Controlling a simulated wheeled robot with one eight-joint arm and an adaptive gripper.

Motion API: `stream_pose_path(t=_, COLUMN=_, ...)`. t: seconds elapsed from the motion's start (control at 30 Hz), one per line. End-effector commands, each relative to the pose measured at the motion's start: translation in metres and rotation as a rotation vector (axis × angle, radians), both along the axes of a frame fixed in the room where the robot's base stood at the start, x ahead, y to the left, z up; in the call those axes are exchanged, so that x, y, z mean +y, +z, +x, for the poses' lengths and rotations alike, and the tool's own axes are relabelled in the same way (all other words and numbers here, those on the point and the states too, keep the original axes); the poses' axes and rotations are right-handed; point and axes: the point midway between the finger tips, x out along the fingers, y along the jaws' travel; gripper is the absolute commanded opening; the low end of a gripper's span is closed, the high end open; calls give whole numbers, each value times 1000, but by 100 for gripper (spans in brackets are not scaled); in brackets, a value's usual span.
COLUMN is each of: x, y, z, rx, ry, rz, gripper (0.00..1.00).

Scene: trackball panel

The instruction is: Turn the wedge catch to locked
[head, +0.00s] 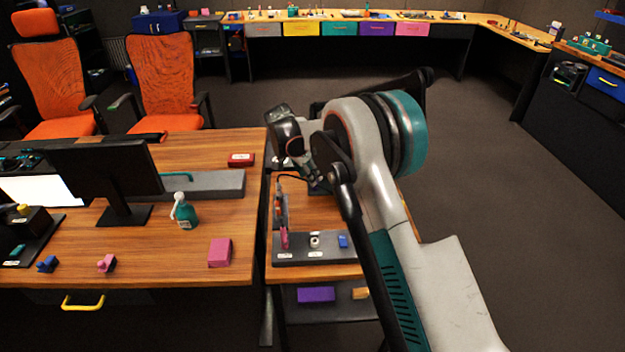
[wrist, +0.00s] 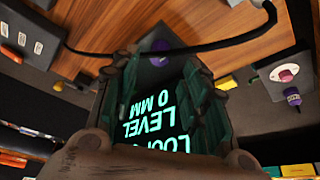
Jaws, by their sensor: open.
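My gripper (wrist: 162,92) is open in the wrist view, its dark green fingers apart on either side of a dark display (wrist: 158,118). The display has glowing turquoise text, upside down, with "LEVEL" and "0 MM" legible and a partly hidden line starting "LOC". A grey plate with a small round part (wrist: 159,61) shows beyond the fingers. I cannot tell which part is the wedge catch, or whether the gripper touches anything. In the head view my arm hides much of the panel area on the small wooden table (head: 322,211).
A dark panel (head: 300,258) at the small table's front carries a pink part (head: 284,239), a pale round knob (head: 315,241) and a blue part (head: 343,241). The desk at left holds a monitor (head: 107,171), a teal bottle (head: 185,212) and a pink block (head: 220,252). Floor right is clear.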

Motion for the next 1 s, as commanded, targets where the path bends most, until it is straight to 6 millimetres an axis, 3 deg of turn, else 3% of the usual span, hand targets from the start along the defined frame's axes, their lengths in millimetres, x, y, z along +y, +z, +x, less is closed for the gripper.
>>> stream_pose_path(t=0.1, x=8, y=24, z=-6, rx=0, ry=1, rz=0, gripper=41)
stream_pose_path(t=0.33, x=20, y=57, z=-13, rx=1, ry=1, rz=-1, gripper=41)
stream_pose_path(t=0.5, x=23, y=67, z=-15, rx=0, ry=-1, rz=0, gripper=41)
stream_pose_path(t=0.87, x=23, y=70, z=-16, rx=1, ry=1, rz=1, gripper=41)
stream_pose_path(t=1.0, x=15, y=86, z=-23, rx=2, ry=29, rz=7, gripper=41)
